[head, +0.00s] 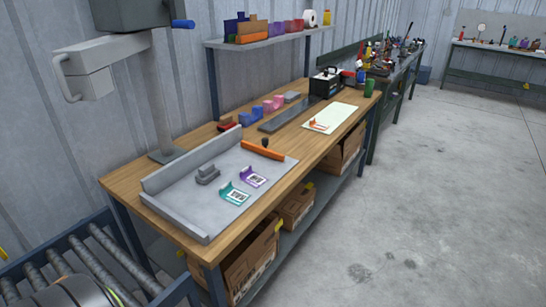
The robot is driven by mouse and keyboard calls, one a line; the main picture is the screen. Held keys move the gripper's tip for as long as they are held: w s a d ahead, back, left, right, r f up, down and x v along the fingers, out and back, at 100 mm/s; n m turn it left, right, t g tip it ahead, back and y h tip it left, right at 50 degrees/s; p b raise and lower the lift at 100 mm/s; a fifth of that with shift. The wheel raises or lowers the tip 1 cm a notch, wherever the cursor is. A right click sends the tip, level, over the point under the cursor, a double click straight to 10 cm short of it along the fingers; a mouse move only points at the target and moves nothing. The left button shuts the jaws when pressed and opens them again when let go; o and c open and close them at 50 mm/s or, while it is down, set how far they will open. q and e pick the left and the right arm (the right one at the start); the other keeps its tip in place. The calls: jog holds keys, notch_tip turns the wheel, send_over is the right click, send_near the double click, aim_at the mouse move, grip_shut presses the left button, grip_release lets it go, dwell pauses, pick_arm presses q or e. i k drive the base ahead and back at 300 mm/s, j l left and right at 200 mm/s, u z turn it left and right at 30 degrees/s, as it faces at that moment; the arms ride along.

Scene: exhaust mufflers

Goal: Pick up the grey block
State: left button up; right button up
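A grey block (207,175) with a stepped top sits on the light grey tray (183,215), at its left part near the raised back wall. A second, smaller grey piece (292,97) lies farther back on the wooden bench, beside a pink part. I cannot tell from the picture alone which of the two is meant. Neither of my grippers is in view.
Teal (233,193) and purple (253,177) labelled parts share the tray. An orange bar (263,150) lies at its far edge. A grey post (160,95) stands behind the tray. A roller conveyor (100,250) is at lower left. The floor (400,200) at right is clear.

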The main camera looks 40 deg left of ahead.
aim_at(207, 172)
jog(key=i+u, duration=0.15)
jog(key=i, duration=0.4)
jog(key=i+l+u, duration=0.2)
jog(key=i, duration=0.35)
jog(key=i+l+u, duration=0.15)
jog(key=i, duration=0.4)
jog(key=i+l+u, duration=0.1)
jog(key=i+u, duration=0.15)
jog(key=u, duration=0.2)
jog(key=i+l+u, duration=0.15)
jog(key=i+u, duration=0.15)
jog(key=u, duration=0.2)
jog(key=i+l+u, duration=0.2)
jog(key=u, duration=0.25)
jog(key=i+l+u, duration=0.15)
jog(key=l+u, duration=0.3)
